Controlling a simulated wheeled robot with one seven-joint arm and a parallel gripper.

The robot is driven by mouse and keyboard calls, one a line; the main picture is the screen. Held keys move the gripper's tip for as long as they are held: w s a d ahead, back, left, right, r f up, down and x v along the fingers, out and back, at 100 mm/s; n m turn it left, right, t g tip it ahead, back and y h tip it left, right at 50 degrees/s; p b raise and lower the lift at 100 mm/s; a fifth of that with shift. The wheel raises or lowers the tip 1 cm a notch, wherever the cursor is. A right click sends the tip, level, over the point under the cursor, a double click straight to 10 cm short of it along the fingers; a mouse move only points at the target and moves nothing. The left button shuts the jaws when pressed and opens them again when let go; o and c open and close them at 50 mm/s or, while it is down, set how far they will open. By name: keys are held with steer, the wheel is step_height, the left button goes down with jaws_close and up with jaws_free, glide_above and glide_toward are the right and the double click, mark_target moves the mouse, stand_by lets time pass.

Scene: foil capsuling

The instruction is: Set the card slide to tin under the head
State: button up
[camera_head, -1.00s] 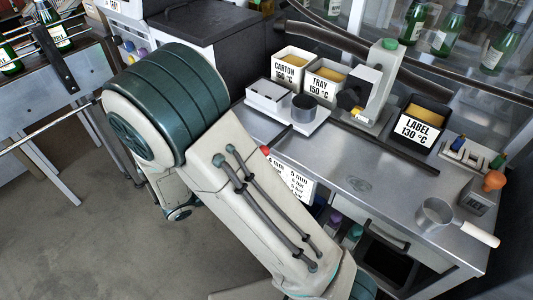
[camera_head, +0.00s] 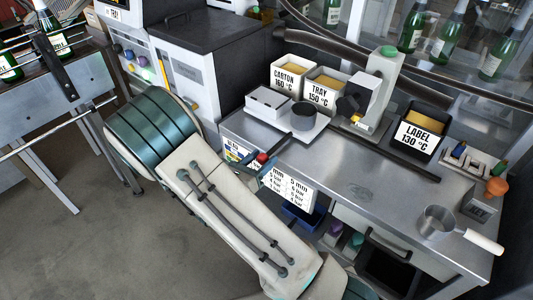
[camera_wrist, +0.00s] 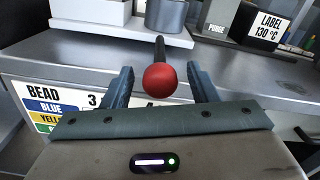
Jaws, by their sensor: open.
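A bead card (camera_head: 291,191) with printed mm and bar rows is on the bench's front edge; its left part, reading BEAD, BLUE and YELLOW, shows in the wrist view (camera_wrist: 45,98). A red knob (camera_wrist: 164,80) on a dark rod stands out at the card; it is small in the head view (camera_head: 262,157). My gripper (camera_wrist: 164,85) is open, with one blue-grey finger on each side of the knob and gaps on both sides. I cannot tell how the slide is set. A pale upright unit (camera_head: 375,95) with a green top and dark knob stands on the bench.
CARTON (camera_head: 289,77), TRAY (camera_head: 322,93) and LABEL (camera_head: 420,133) bins stand along the back. A scale-like white plate (camera_head: 305,127) holds a dark cup (camera_head: 304,115). A saucepan (camera_head: 437,222) sits at the right front.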

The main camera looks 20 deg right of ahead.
steer(key=shift+x, duration=1.35)
